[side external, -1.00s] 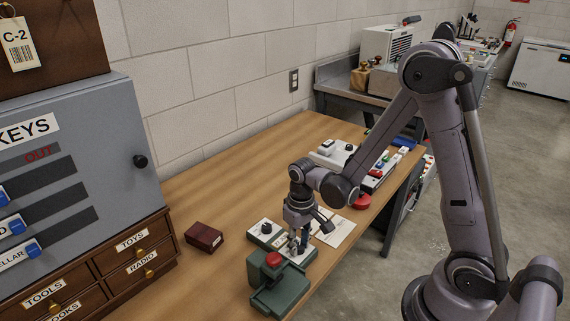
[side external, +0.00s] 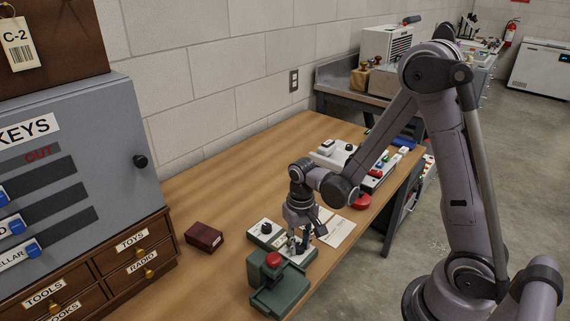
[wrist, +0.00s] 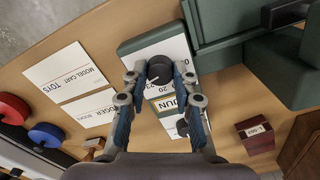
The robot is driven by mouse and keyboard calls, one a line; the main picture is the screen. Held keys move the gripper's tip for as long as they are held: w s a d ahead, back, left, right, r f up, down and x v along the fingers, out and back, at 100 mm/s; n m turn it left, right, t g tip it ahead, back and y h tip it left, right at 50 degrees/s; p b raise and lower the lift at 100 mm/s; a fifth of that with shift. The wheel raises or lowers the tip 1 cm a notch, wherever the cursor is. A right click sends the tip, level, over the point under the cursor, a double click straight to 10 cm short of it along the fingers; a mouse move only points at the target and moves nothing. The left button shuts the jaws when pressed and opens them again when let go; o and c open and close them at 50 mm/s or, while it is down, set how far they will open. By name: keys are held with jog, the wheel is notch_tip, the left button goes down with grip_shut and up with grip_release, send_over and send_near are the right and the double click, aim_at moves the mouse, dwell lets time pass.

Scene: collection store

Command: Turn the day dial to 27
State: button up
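A green box with a white printed face (wrist: 171,50) lies under my gripper in the wrist view. Its black dial knob (wrist: 160,68) sits between my fingertips, which press close on both sides with no clear gap. A pale pointer line shows on the knob, and the numbers 20 and 23 are partly readable beside it. My fingers hide part of the printing, so the dial's setting cannot be read. In the side view my gripper (side external: 298,243) points down over the right part of this box; a second black knob (side external: 266,228) stands on its left part.
A green press with a red knob (side external: 273,260) stands right in front of the box. A small dark red box (side external: 204,237) lies to the left on the wooden table (side external: 215,200). White cards (wrist: 65,74) lie beside the dial box. The grey key cabinet (side external: 100,130) stands far left.

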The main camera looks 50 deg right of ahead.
aim_at(301, 247)
jog(key=o, duration=0.4)
jog(key=shift+o, duration=0.2)
notch_tip(301, 247, up, 12)
dwell(0.5)
jog(key=s+a+r+n+t, duration=0.2)
jog(key=s+r+n+t, duration=0.2)
jog(key=s+r+t, duration=0.2)
jog(key=shift+s+r+n+t, duration=0.15)
jog(key=shift+r+n+t, duration=0.2)
jog(key=shift+t, duration=0.25)
